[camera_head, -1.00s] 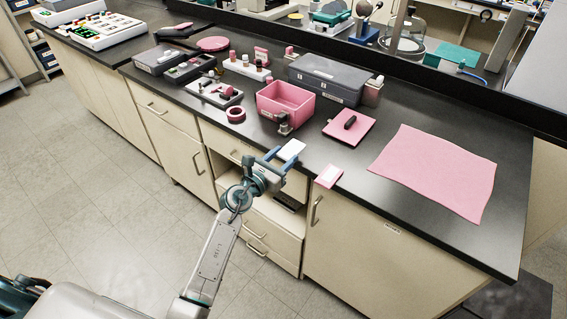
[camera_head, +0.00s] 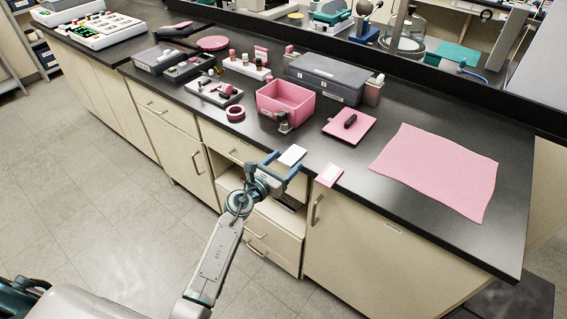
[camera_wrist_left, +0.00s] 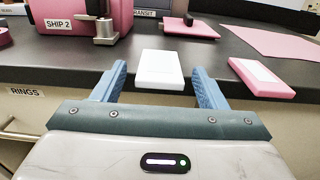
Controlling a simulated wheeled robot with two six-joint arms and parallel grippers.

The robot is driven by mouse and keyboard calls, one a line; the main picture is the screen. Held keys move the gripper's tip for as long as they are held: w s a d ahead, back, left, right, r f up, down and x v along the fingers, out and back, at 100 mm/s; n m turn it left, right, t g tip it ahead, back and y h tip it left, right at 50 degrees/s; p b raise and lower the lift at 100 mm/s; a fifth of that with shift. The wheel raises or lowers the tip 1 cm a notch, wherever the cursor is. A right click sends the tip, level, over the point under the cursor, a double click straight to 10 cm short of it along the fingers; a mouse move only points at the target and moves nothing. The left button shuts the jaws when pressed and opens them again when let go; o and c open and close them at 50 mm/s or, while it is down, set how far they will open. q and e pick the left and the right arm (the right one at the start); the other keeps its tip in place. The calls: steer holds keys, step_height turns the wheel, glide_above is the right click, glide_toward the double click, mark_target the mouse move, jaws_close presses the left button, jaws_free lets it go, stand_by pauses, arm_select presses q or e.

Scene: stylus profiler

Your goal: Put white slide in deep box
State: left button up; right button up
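The white slide (camera_head: 291,155) lies flat at the front edge of the black bench. In the left wrist view the white slide (camera_wrist_left: 160,69) shows just beyond and between the fingertips. My left gripper (camera_head: 283,164) is open, with its two blue fingers apart and pointing at the bench edge. In the left wrist view the left gripper (camera_wrist_left: 159,85) holds nothing. An open pink box (camera_head: 285,98) with tall walls stands behind the slide. The pink box (camera_wrist_left: 75,17) carries a "SHIP 2" label in the left wrist view. My right gripper is not in view.
A pink-and-white block (camera_head: 329,175) lies at the bench edge right of the slide. A metal post (camera_head: 284,123) stands at the pink box's front. A pink plate (camera_head: 349,126) with a dark handle and a pink sheet (camera_head: 435,170) lie to the right. A grey case (camera_head: 325,79) stands behind.

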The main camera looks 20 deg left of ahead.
arm_select(q)
steer(key=shift+f, duration=0.1)
steer(key=b+v, duration=0.1)
steer(key=v, duration=1)
steer(key=shift+b, duration=0.35)
steer(key=shift+d, duration=0.1)
